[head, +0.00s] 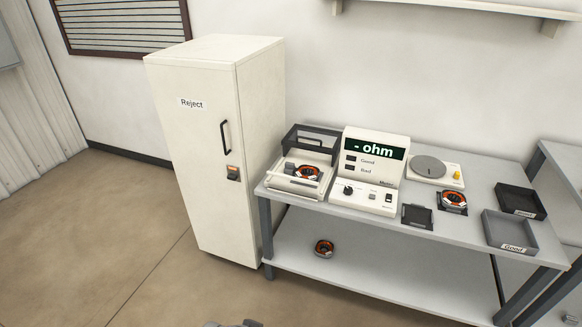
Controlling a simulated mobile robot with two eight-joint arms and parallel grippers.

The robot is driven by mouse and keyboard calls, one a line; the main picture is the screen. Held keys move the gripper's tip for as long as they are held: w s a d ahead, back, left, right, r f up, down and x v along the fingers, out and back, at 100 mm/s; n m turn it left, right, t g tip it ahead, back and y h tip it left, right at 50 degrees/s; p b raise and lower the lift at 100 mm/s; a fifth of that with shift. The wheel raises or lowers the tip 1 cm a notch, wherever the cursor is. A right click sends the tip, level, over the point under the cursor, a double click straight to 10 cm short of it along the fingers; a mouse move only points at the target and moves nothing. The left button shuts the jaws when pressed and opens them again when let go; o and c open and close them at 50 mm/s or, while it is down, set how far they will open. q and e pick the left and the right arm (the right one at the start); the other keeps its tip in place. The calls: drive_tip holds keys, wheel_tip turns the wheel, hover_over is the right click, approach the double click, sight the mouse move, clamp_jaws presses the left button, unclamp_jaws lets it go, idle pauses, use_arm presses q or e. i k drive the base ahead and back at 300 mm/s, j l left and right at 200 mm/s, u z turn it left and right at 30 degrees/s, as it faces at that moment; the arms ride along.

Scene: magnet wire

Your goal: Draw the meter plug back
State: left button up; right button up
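The white meter (374,160) stands on the grey bench, and its dark display reads "- ohm" above the labels Good and Bad. To its left is a white test fixture (296,188) with a dark frame (312,140) raised at its back. An orange and black ring-shaped coil (307,173) sits in the fixture. A small grey block (289,169) is beside the coil on its left. I cannot tell whether this block is the meter plug, or whether it touches the coil.
A tall white cabinet labelled Reject (192,103) stands left of the bench (463,222). Another coil (453,200), a dark square pad (417,216), a turntable device (434,170) and two trays, one labelled Good (513,248), are on the right. A coil (324,247) lies on the lower shelf.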

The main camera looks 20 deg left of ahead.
sight(290, 169)
drive_tip(key=i+j, duration=0.8)
drive_tip(key=i, duration=0.2)
drive_tip(key=u, duration=0.05)
